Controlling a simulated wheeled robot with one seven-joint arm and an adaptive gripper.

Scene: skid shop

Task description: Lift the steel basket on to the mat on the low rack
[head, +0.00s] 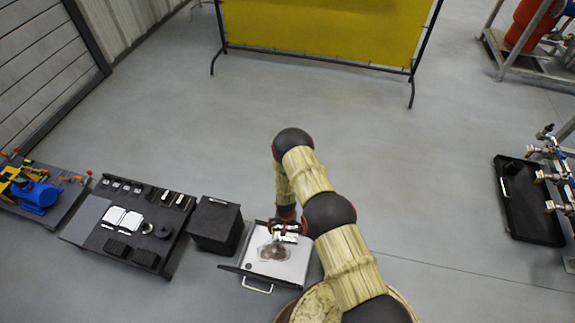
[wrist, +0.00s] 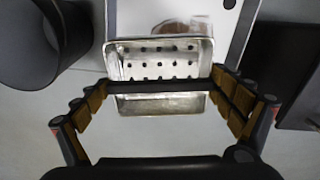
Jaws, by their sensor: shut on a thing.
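The steel basket (wrist: 165,62) is a shiny rectangular tray with rows of round holes, and a dark bar (wrist: 160,87) crosses it in the wrist view. My gripper (wrist: 160,82) has its fingertips at either end of this bar, one at each side of the basket, and is shut on it. In the head view my gripper (head: 286,229) hangs by the far edge of a pale, dark-edged panel (head: 290,268) with a front handle. A brownish patch (head: 274,250) shows on the panel. I cannot tell which surface is the mat, or whether the basket touches anything below.
A black box (head: 215,225) stands just left of the panel. Further left are a dark board with small parts (head: 105,245) and a blue machine (head: 38,195). A yellow screen (head: 320,30) stands at the back. A black tray (head: 528,205) lies at right. The middle floor is clear.

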